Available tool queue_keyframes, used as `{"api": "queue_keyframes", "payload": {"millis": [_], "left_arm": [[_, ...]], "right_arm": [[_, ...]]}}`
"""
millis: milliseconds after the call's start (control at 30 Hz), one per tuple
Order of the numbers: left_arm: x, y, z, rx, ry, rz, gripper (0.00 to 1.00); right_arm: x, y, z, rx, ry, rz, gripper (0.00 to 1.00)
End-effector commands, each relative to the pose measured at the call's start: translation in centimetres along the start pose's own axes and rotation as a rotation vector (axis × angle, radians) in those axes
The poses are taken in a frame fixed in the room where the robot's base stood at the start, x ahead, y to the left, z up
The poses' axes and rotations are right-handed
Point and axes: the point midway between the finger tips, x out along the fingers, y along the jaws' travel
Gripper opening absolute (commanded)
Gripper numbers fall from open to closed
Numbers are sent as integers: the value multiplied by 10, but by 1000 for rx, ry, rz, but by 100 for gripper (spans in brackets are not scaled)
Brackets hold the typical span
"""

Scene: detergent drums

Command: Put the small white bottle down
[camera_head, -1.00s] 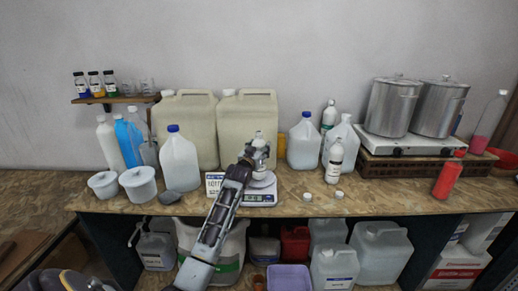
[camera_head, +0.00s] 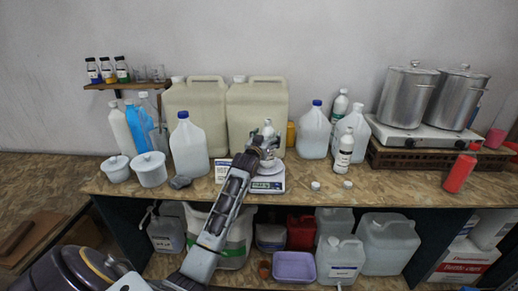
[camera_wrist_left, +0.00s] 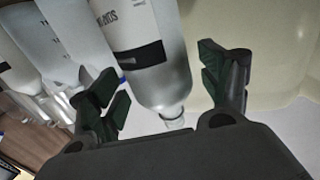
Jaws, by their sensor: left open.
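The small white bottle (camera_head: 268,129) stands upright at the digital scale (camera_head: 268,184), in front of the large cream drums. My left gripper (camera_head: 264,146) is at the bottle, and its wrist partly hides the bottle and the scale. In the left wrist view the bottle (camera_wrist_left: 150,75) appears upside down, with a dark label band and its neck toward my palm. My left gripper (camera_wrist_left: 165,90) is open there, with one finger on each side of the bottle and visible gaps. The bottle's base is out of that view. My right gripper is not in view.
Cream drums (camera_head: 257,105) stand close behind the scale. A blue-capped jug (camera_head: 188,148) is at left, and another white bottle (camera_head: 344,153) is at right. Two small white caps (camera_head: 315,186) lie on the bench. Bare bench (camera_head: 395,183) lies farther right.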

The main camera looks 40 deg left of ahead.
Motion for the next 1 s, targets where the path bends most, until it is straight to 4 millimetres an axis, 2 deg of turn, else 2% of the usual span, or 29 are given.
{"api": "queue_keyframes", "payload": {"millis": [667,1000], "left_arm": [[-64,0,1,0,0,0,78],[-94,0,1,0,0,0,78]], "right_arm": [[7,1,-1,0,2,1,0],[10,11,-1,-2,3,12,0]]}}
